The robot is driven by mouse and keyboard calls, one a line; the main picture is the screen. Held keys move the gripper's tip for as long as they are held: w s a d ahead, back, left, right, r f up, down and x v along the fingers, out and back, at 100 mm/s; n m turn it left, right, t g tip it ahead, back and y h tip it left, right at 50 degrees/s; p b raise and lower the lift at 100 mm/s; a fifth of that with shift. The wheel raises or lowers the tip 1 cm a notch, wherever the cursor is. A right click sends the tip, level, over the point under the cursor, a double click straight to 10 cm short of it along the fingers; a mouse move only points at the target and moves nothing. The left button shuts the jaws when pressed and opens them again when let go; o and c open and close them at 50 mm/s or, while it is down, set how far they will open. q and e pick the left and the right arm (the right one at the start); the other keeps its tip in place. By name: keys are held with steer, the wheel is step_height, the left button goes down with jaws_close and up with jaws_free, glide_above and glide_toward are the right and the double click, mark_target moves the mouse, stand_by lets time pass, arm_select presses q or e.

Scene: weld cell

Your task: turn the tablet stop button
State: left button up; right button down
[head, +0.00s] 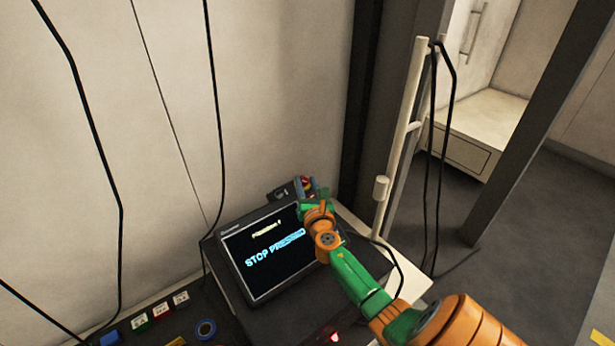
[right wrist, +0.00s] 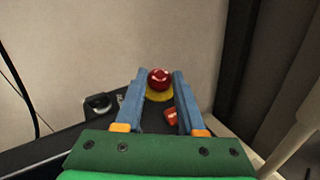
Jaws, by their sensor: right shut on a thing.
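The tablet (head: 270,265) stands tilted on a dark stand and its screen reads "STOP PRESSED". The red stop button (right wrist: 159,78) sits on a yellow base at the tablet's upper right corner; a bit of it also shows in the head view (head: 306,181). My right gripper (head: 306,186) reaches in from the lower right. In the right wrist view its blue fingers (right wrist: 159,76) are shut on the stop button, one on each side. The arm hides part of the tablet's right edge. My left gripper is not in view.
Black cables hang along the wall. A pale upright rail (head: 404,130) stands right of the tablet, with open floor beyond.

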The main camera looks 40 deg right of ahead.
steer(key=shift+w+a+m+g+h, duration=0.1)
steer(key=shift+a+m+g+h, duration=0.05)
steer(key=shift+m+g+h, duration=0.35)
steer(key=shift+m, duration=0.3)
steer(key=shift+m+h+p, duration=0.3)
steer(key=c, duration=0.5)
jaws_free()
steer(key=shift+f+g, duration=0.1)
steer(key=shift+g, duration=0.2)
steer(key=p+v, duration=0.2)
steer(key=v, duration=0.4)
steer(key=shift+s+a, duration=0.35)
steer(key=shift+s, duration=0.1)
